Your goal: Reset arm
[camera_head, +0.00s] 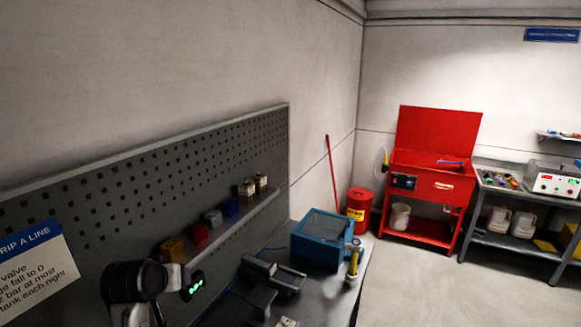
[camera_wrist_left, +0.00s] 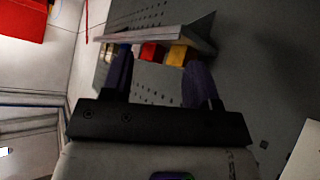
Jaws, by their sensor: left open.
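My left arm, white and black, shows at the lower left of the head view in front of the pegboard; its fingers cannot be made out there. In the left wrist view my left gripper (camera_wrist_left: 160,66) is open, its two dark fingers spread with nothing seen held between them. Beyond the fingertips are a red block (camera_wrist_left: 152,53) and a yellow block (camera_wrist_left: 177,54) on the pegboard shelf (camera_wrist_left: 143,36). My right gripper is in neither view.
The pegboard (camera_head: 150,180) stands along the left wall. A blue box (camera_head: 322,240) and a yellow cylinder (camera_head: 353,262) stand on the bench. A red cabinet (camera_head: 432,185) and a grey side table (camera_head: 515,238) are at the back right. Floor between is clear.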

